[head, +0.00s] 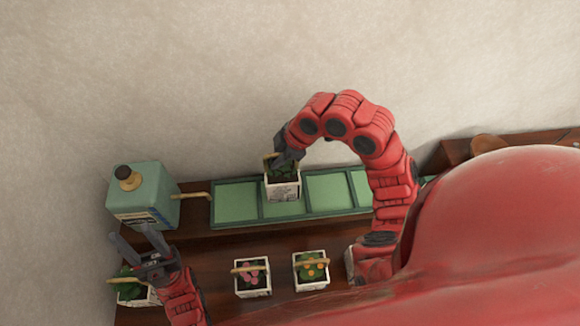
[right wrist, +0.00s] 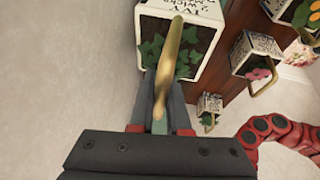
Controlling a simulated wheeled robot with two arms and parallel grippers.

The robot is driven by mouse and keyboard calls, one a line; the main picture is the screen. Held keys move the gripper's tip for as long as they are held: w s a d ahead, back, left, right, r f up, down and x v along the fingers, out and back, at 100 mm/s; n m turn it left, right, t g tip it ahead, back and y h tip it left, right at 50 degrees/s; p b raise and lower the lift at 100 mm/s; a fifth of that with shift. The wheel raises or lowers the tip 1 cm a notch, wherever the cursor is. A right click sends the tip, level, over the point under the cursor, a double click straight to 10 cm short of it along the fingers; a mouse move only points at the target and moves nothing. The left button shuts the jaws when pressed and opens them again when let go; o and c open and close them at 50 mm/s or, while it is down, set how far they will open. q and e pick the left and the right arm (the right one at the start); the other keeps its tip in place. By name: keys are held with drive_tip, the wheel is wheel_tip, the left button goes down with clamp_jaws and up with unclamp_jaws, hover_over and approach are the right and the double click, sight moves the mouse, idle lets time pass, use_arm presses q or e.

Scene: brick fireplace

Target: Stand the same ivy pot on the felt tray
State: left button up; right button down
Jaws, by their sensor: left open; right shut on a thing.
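The ivy pot (head: 283,188) is a white square pot with dark green leaves and a brass handle. In the right wrist view the pot (right wrist: 208,16) fills the top middle, with "IVY" lettering on its side. My right gripper (head: 284,160) is shut on its brass handle (right wrist: 177,48). The pot is at the second compartment from the left of the green felt tray (head: 236,203); I cannot tell whether its base touches the felt. My left gripper (head: 138,241) is open and empty, at the lower left.
A green-white canister (head: 143,192) with a brass spout stands left of the tray. In front are a pink-flowered pot (head: 252,281), an orange-flowered pot (head: 311,268) and a leafy green pot (head: 133,292) near my left gripper. Other tray compartments that show are bare. A wall rises behind.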

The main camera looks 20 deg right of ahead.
sight(281, 170)
drive_tip(key=shift+s+f, duration=0.1)
drive_tip(key=shift+f, duration=0.7)
wheel_tip(281, 170, down, 5)
drive_tip(key=shift+r+p, duration=0.2)
drive_tip(key=shift+p, duration=0.6)
drive_tip(key=shift+f, duration=0.2)
drive_tip(key=c, duration=0.9)
unclamp_jaws()
